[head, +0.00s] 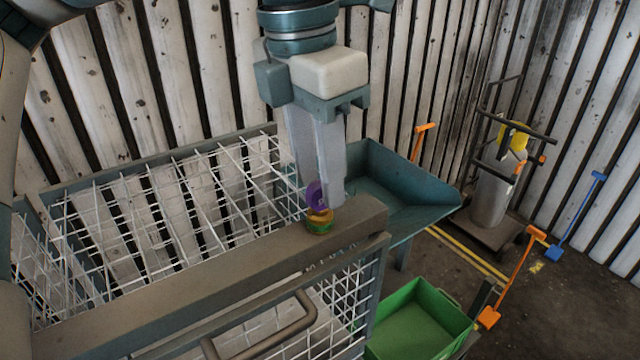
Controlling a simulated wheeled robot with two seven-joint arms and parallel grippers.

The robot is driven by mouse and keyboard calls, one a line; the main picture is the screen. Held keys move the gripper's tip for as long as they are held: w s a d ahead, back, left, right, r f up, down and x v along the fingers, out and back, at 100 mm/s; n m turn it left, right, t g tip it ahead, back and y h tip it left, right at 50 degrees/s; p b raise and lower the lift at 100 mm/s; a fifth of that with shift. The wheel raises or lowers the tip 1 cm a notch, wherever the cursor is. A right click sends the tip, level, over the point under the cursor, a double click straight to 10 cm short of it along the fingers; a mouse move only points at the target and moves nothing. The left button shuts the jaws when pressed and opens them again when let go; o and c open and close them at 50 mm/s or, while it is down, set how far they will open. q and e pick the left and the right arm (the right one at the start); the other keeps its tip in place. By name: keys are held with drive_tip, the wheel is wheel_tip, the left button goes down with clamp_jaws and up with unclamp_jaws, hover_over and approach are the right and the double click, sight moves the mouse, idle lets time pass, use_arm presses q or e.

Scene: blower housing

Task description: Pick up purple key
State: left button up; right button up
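The purple key (315,196) is a small curved purple piece. It stands on or just above a yellow-orange piece and a green piece (319,225) on the brown top rail of a wire-mesh cage. My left gripper (324,203) points straight down from above, with its two long grey fingers at the purple key. The fingertips partly overlap the key in the head view. The fingers look close together, but I cannot tell whether they touch the key or are shut on it. My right gripper is not in view.
The wire-mesh cage (258,301) with its brown rail fills the left and centre. A teal tray (401,190) is behind it on the right. A green bin (419,322) stands below right. Orange and blue long-handled tools and a trolley with a cylinder (491,198) stand farther right.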

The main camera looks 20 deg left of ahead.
use_arm(q)
drive_tip(key=shift+w+f, duration=0.1)
drive_tip(key=shift+f, duration=0.85)
clamp_jaws()
